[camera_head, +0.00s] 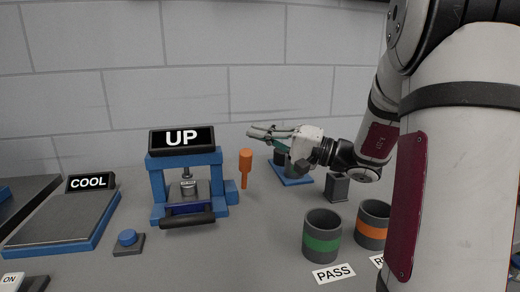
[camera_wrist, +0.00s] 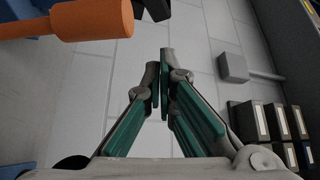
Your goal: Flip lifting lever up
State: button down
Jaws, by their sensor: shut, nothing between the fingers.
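The blue press (camera_head: 158,185) stands at centre left with a dark display (camera_head: 155,146) reading "UP". A lever with an orange grip (camera_head: 246,160) stands at the press's right side, its thick end up and its thin stem down. The orange grip (camera_wrist: 95,20) also shows at the upper left of the wrist view, apart from the fingers. My gripper (camera_head: 251,132) is shut and empty, pointing left, and in the head view its tips appear just above the orange grip. The fingertips (camera_wrist: 159,72) meet in the wrist view.
A pass cup with a green band (camera_head: 322,243) and a cup with an orange band (camera_head: 371,228) stand at front right. A blue button (camera_head: 127,237) and a plate marked "COOL" (camera_head: 60,225) are at the left. A black bar (camera_head: 188,219) crosses the press front.

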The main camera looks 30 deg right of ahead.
notch_tip(320, 180, up, 6)
jog(key=shift+f, duration=0.25)
jog(key=shift+a, duration=0.1)
dwell(0.4)
jog(key=s+a+f+n+g+y, duration=0.1)
jog(key=s+a+f+g, duration=0.15)
jog(key=a, duration=0.45)
jog(key=s+a+f+n+g+y, duration=0.1)
jog(key=s+a+n+g, duration=0.1)
jog(key=s+a+g, duration=0.3)
jog(key=s+a+f+n+g+h, duration=0.25)
jog(key=s+a+f+g, duration=0.35)
jog(key=s+a, duration=0.45)
jog(key=s+d+f+n+g+h, duration=0.1)
jog(key=s+d+f+h, duration=0.35)
jog(key=s+h, duration=0.2)
jog(key=s+d+f+n+g+h, duration=0.1)
jog(key=s+d+f+h, duration=0.2)
jog(key=s+f+h, duration=0.35)
notch_tip(320, 180, up, 23)
jog(key=s+t+y+p, duration=0.1)
jog(key=t+p, duration=0.3)
jog(key=p, duration=1.5)
jog(key=shift+s+d+f, duration=0.2)
jog(key=shift+s, duration=0.15)
